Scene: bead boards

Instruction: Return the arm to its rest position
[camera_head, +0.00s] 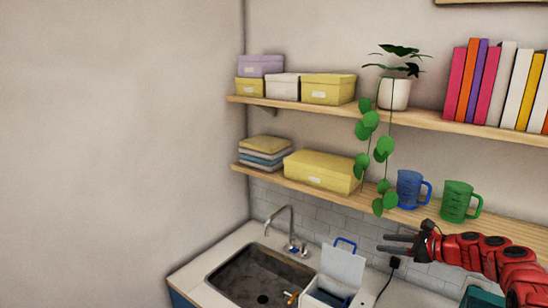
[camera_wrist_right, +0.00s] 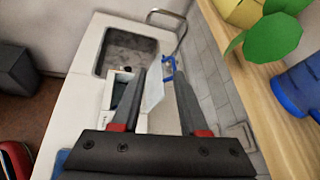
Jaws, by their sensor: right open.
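My right gripper (camera_head: 384,243) comes in from the right on a red arm (camera_head: 480,252). Its dark fingers point left, apart and empty, in front of the tiled wall below the lower shelf. In the right wrist view the two fingers of the gripper (camera_wrist_right: 159,74) stand apart with nothing held between them. Behind them lie the counter and the sink. My left gripper is not in view.
A blue jug (camera_head: 409,190) and a green jug (camera_head: 457,202) stand on the lower shelf (camera_head: 400,214) just above the gripper. A trailing plant (camera_head: 383,147) hangs nearby. Below are a sink (camera_head: 262,275), a tap (camera_head: 290,230) and an open white box (camera_head: 340,268). The left wall is bare.

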